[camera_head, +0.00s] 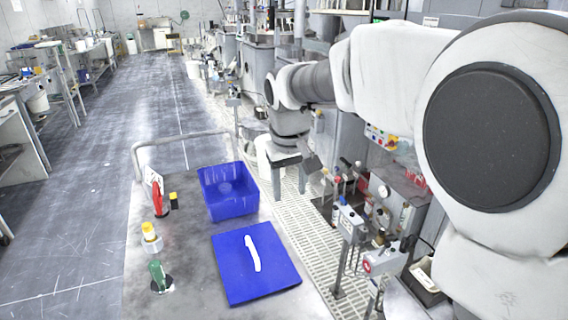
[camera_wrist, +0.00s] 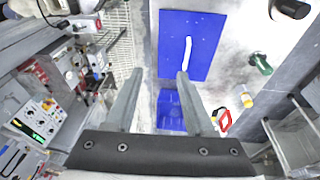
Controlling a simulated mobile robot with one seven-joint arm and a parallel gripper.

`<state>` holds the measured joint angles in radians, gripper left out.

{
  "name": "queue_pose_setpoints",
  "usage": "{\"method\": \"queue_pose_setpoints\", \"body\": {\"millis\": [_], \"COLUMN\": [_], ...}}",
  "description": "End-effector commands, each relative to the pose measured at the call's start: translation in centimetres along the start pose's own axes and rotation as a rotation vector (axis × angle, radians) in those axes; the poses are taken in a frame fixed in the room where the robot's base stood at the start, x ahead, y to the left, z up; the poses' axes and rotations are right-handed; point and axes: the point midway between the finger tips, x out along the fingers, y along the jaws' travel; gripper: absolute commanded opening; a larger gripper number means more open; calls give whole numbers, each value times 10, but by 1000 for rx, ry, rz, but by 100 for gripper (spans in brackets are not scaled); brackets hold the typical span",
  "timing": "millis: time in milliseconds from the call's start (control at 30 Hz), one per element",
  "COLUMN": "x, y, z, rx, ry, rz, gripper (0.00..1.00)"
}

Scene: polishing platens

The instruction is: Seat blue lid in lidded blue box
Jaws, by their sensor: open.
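The blue lid (camera_head: 233,277) is a flat panel with a white bar handle (camera_head: 252,253). It lies flat on the grey worktop, apart from the box. The open blue box (camera_head: 228,206) stands just behind it in the head view, with its inside visible. In the wrist view the lid (camera_wrist: 171,52) is at the top centre and the box (camera_wrist: 170,112) is below it, partly hidden by a finger. My gripper (camera_wrist: 159,74) is open with nothing between its fingers. In the head view it is above and to the right of the box.
On the worktop (camera_head: 190,282), left of the box and lid, stand a green bottle (camera_head: 158,276), a yellow-capped bottle (camera_head: 151,237) and a red item (camera_head: 157,198). A metal rail (camera_head: 180,139) runs behind. Valves and control boxes (camera_head: 350,222) crowd the right.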

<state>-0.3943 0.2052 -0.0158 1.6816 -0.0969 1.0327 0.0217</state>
Motion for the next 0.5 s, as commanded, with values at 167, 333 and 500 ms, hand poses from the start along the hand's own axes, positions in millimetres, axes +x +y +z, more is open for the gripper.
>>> {"method": "queue_pose_setpoints", "body": {"millis": [167, 333, 500], "x": [51, 90, 111], "y": [-43, -78, -98], "z": [-42, -64, -74], "rx": [-88, -151, -184], "ry": [-51, -84, -99], "rz": [4, 13, 18], "gripper": [54, 54, 54]}}
